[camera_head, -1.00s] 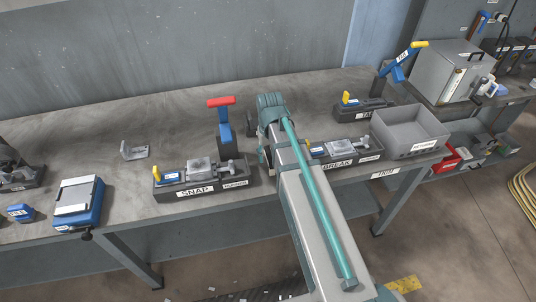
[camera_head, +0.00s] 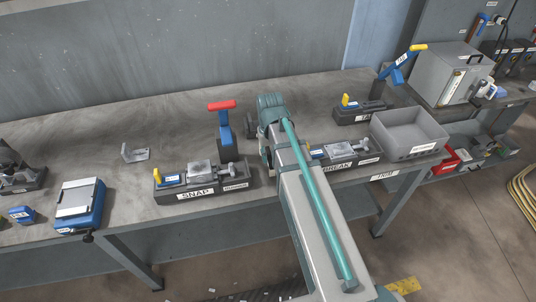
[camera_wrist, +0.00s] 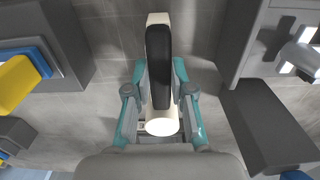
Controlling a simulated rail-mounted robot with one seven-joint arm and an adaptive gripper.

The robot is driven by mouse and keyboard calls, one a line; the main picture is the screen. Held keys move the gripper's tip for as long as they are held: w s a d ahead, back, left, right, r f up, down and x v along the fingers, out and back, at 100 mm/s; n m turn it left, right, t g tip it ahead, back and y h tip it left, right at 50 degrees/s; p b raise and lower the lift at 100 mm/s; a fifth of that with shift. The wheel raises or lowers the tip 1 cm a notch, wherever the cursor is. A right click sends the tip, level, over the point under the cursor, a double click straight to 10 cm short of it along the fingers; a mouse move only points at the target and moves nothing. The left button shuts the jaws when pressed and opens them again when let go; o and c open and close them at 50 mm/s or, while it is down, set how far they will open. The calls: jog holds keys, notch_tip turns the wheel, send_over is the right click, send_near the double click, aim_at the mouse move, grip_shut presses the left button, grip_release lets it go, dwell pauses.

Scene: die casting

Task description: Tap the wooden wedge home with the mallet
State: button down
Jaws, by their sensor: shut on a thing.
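My gripper (camera_wrist: 160,128) has its two teal fingers closed on a long tool, which I take to be the mallet (camera_wrist: 159,68). It shows a black middle strip, a pale far end and a pale round near end. In the head view my own arm hides the gripper. A dark rounded part (camera_head: 249,125) shows just left of my wrist; I cannot tell whether it belongs to the mallet. I cannot make out the wooden wedge in either view. The SNAP fixture (camera_head: 211,193) is left of my arm and the BREAK fixture (camera_head: 369,158) is right of it.
A red-topped blue lever (camera_head: 225,135) stands close left of my wrist. A grey bin (camera_head: 410,145) stands at the bench's right end. A blue vise-like block (camera_head: 80,205) sits at the left front. The back left of the bench (camera_head: 90,125) is mostly bare.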

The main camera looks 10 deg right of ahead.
jog(key=shift+r+p, duration=1.8)
jog(key=shift+r, duration=0.8)
jog(key=shift+s+r+b, duration=0.3)
jog(key=shift+r, duration=0.5)
jog(key=shift+s+r+b, duration=0.25)
jog(key=shift+r, duration=0.5)
